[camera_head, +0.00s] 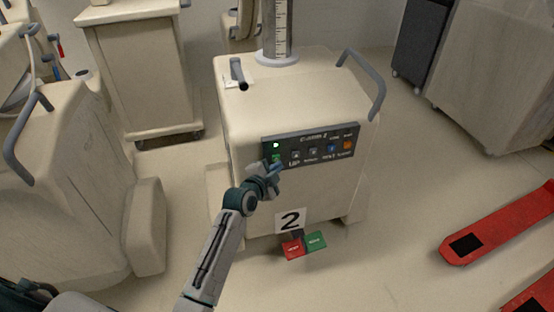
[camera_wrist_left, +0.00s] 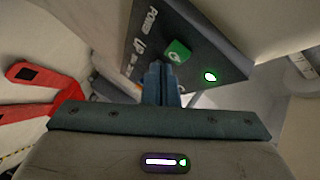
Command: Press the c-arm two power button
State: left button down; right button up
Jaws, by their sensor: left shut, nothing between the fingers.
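The c-arm two unit (camera_head: 300,95) is a beige cart with a number 2 label low on its front. Its dark control panel (camera_head: 312,145) carries a row of buttons. The green power button (camera_head: 276,158) sits at the panel's left end, below a lit green light (camera_head: 276,145). In the left wrist view the green button (camera_wrist_left: 178,52) and the lit light (camera_wrist_left: 210,76) show large, with the word POWER on the panel. My left gripper (camera_head: 274,169) is shut and empty, its fingertips (camera_wrist_left: 160,72) right by the green button. I cannot tell whether they touch it.
Red and green pedals (camera_head: 304,245) lie on the floor below the unit. A grey handle (camera_head: 364,82) curves from its right side. Other beige carts stand at left and behind. Red floor forks (camera_head: 500,225) lie at right, with bare floor between.

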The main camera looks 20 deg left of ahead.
pick_arm(q)
jog(key=shift+s+d+p, duration=0.25)
jog(key=shift+s+d, duration=0.3)
jog(key=shift+s, duration=0.3)
jog(key=shift+s+d+p, duration=0.25)
jog(key=shift+s+d, duration=0.3)
jog(key=shift+s, duration=0.25)
jog(key=shift+s+d+p, duration=0.25)
jog(key=shift+s+d, duration=0.3)
jog(key=shift+s, duration=0.3)
